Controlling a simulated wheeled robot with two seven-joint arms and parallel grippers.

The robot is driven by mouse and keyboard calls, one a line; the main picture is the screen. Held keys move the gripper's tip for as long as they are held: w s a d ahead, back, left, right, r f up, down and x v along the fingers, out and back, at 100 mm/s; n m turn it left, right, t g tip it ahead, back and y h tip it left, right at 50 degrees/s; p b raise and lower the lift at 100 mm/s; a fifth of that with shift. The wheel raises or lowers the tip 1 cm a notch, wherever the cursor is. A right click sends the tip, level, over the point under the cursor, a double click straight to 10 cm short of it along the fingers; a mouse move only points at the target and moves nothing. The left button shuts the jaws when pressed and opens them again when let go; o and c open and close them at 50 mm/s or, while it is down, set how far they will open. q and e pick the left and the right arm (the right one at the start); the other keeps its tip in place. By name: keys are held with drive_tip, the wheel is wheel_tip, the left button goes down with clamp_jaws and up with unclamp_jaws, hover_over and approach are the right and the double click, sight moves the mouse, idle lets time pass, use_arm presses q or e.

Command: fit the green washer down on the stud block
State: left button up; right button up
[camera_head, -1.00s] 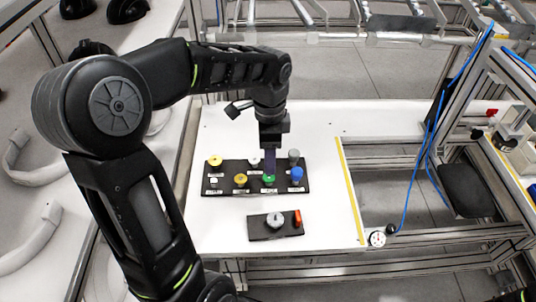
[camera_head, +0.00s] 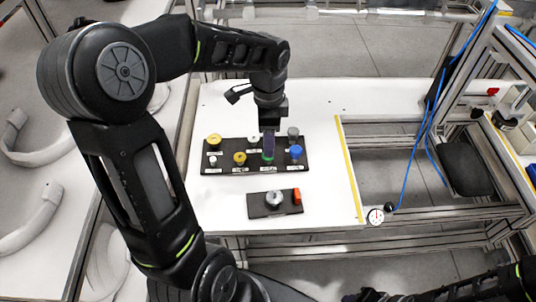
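The green washer (camera_head: 267,156) is in the front row of a dark parts board (camera_head: 222,166) on the white table. My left gripper (camera_head: 268,150) points down directly over it, its fingers at the washer. I cannot tell whether they touch it or how far apart they are. The stud block (camera_head: 259,210) is a small dark block nearer to me, with a grey round stud (camera_head: 273,198) and an orange-red piece (camera_head: 297,196) at its right end. My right arm shows at the bottom right; the dark shape at its end (camera_head: 372,295) is cut off by the frame edge.
The board also holds a yellow part (camera_head: 214,140), a gold part (camera_head: 239,157), a blue part (camera_head: 296,152) and a grey part (camera_head: 293,132). A yellow strip (camera_head: 350,170) runs along the table's right side. The table left of the stud block is clear.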

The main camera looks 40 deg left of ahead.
use_arm(q)
drive_tip(key=shift+f+p, duration=0.55)
drive_tip(key=shift+f, duration=2.05)
drive_tip(key=shift+f, duration=0.2)
clamp_jaws()
